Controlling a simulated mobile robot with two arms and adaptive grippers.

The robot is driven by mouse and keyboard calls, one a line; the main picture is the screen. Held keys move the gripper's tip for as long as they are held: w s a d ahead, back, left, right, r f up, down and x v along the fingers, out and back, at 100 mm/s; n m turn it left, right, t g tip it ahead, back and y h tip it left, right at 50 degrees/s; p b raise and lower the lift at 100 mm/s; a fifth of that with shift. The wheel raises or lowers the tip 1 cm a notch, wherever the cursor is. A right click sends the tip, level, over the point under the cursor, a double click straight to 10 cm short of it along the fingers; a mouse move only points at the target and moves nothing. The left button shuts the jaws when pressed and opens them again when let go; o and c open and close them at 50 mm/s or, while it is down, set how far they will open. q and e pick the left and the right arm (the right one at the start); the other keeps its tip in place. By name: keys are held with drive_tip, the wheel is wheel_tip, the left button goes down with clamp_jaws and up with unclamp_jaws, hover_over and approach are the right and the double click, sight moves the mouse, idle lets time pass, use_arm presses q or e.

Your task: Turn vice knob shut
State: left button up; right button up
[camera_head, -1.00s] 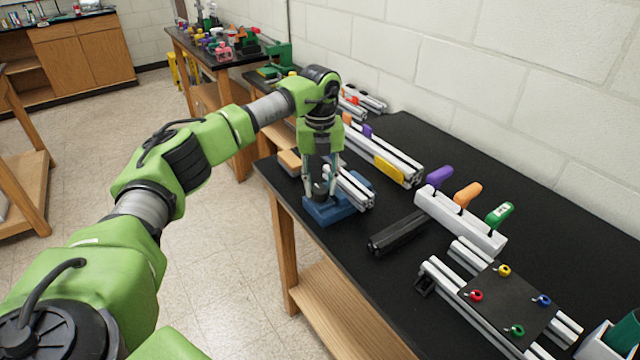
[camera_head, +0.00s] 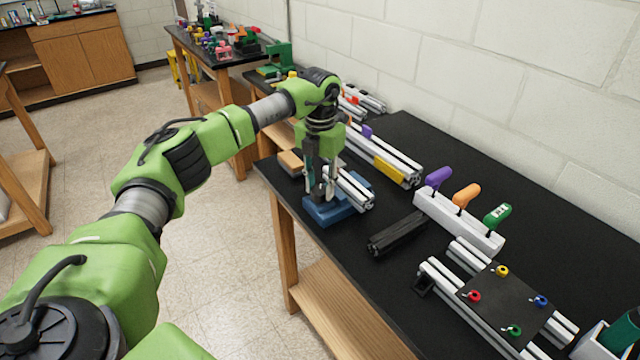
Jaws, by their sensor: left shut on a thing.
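A blue vice (camera_head: 327,214) stands at the near left corner of the black table, with short silver extrusions (camera_head: 352,189) lying in it. My left gripper (camera_head: 320,196) points straight down at the left side of the vice. Its fingers are shut on the vice knob, which they largely hide. How far the vice jaws are closed cannot be told from here. My right gripper is not in view.
A black bar (camera_head: 398,233) lies right of the vice. Behind are long extrusions with a yellow piece (camera_head: 389,171). A white holder (camera_head: 458,222) carries purple, orange and green-handled tools. A black plate (camera_head: 507,297) with coloured knobs rests on extrusions at front right.

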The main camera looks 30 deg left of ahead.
use_arm(q)
drive_tip(key=m, duration=2.3)
drive_tip(key=shift+m, duration=0.3)
drive_tip(key=m, duration=0.3)
drive_tip(key=shift+s+m, duration=0.1)
drive_tip(key=shift+m, duration=2.1)
